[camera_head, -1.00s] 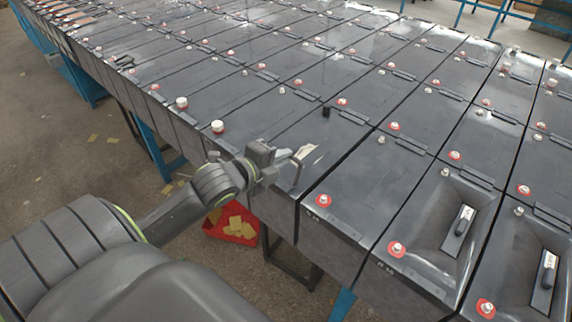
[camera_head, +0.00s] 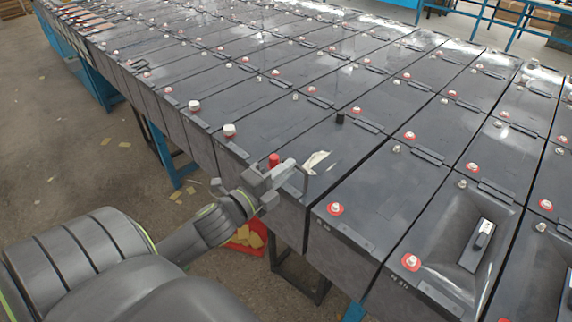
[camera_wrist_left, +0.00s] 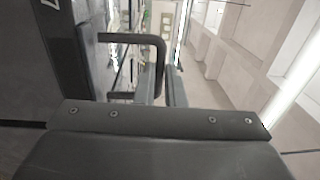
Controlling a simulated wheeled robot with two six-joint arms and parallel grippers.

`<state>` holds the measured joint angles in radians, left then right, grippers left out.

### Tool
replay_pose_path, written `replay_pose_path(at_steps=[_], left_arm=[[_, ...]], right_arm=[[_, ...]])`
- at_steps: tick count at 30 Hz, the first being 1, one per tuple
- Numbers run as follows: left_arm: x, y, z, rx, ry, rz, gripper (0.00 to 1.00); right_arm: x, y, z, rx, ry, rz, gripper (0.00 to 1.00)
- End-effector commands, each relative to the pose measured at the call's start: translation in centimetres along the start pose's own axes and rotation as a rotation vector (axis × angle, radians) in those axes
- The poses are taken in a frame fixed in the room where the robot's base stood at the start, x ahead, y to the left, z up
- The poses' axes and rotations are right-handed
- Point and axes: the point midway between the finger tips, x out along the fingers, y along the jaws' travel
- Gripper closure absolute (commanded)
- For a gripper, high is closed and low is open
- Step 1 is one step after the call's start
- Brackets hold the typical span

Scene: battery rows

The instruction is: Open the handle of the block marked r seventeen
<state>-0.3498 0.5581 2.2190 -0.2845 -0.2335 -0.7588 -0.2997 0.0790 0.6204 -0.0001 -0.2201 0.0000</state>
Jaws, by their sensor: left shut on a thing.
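A dark grey block (camera_head: 330,143) with a torn whitish patch (camera_head: 316,160) on its top stands at the front edge of the row in the head view. My left gripper (camera_head: 287,172) is at its front end and shut on a thin dark handle (camera_head: 304,182). In the left wrist view, the handle (camera_wrist_left: 133,38) is a bent dark bar coming from the block face at the left, and the gripper fingers (camera_wrist_left: 162,86) are at its downturned end. I cannot read the block's marking. My right gripper is not in view.
Many similar blocks stand close together in rows, with red and white terminals such as this one (camera_head: 335,208). A red terminal (camera_head: 273,160) is just beside my gripper. A red bin (camera_head: 247,238) with yellowish pieces sits below. Open floor lies at the left.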

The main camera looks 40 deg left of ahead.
Motion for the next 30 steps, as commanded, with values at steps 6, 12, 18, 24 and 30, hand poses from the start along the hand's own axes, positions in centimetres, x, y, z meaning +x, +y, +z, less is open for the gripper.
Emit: replay_pose_path(at_steps=[6, 12, 18, 24, 30], left_arm=[[-0.13, 0.14, 0.06, 0.0, -0.002, -0.02, 1.0], [-0.17, 0.14, 0.06, 0.0, -0.002, -0.027, 1.0], [-0.17, 0.13, 0.06, 0.0, -0.002, -0.028, 1.0], [-0.16, 0.12, 0.06, 0.0, -0.002, -0.028, 0.84], [-0.16, 0.09, 0.04, 0.0, -0.001, -0.028, 0.68]], right_arm=[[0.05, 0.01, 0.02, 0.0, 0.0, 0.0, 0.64], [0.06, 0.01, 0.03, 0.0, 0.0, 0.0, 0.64], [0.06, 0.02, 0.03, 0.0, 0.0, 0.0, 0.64], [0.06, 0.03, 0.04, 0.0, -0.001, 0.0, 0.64], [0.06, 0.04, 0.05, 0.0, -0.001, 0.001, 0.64]])
